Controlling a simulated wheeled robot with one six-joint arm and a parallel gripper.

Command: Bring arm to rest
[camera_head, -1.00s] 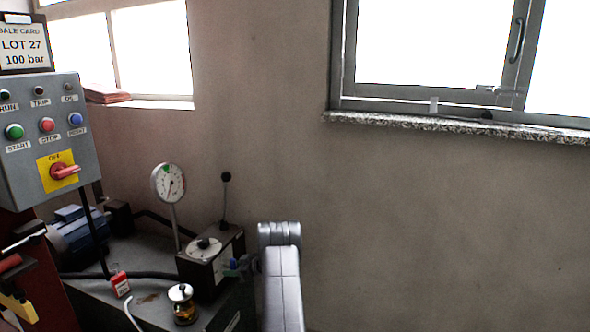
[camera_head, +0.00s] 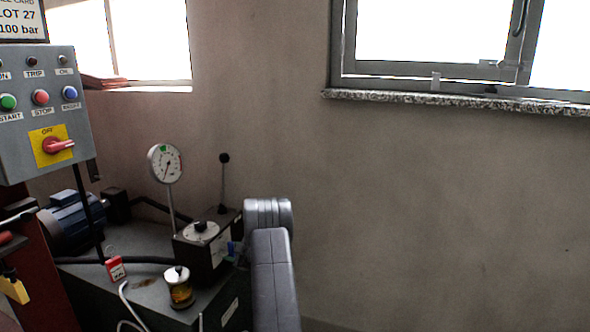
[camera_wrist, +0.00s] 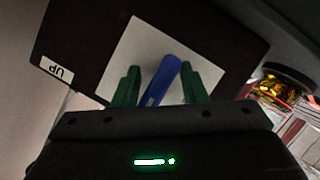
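My arm (camera_head: 270,265) rises at the bottom centre of the head view, beside a dark valve block (camera_head: 205,250). My gripper shows in the wrist view (camera_wrist: 160,88) with two green fingers set apart. A blue lever-like piece (camera_wrist: 162,80) lies tilted between the fingers, with a gap visible on the left. A dark box face with a white plate (camera_wrist: 125,50) and a label reading "UP" upside down fills the view behind it. In the head view the blue piece shows only as a small patch (camera_head: 232,248) left of my arm, and the fingers are not clear there.
The machine bench (camera_head: 140,290) holds a gauge (camera_head: 165,163), a black-knobbed lever (camera_head: 224,185), a small jar (camera_head: 179,288) and a blue motor (camera_head: 72,220). A grey control box (camera_head: 40,110) stands at left. The wall on the right is bare below the window sill (camera_head: 450,98).

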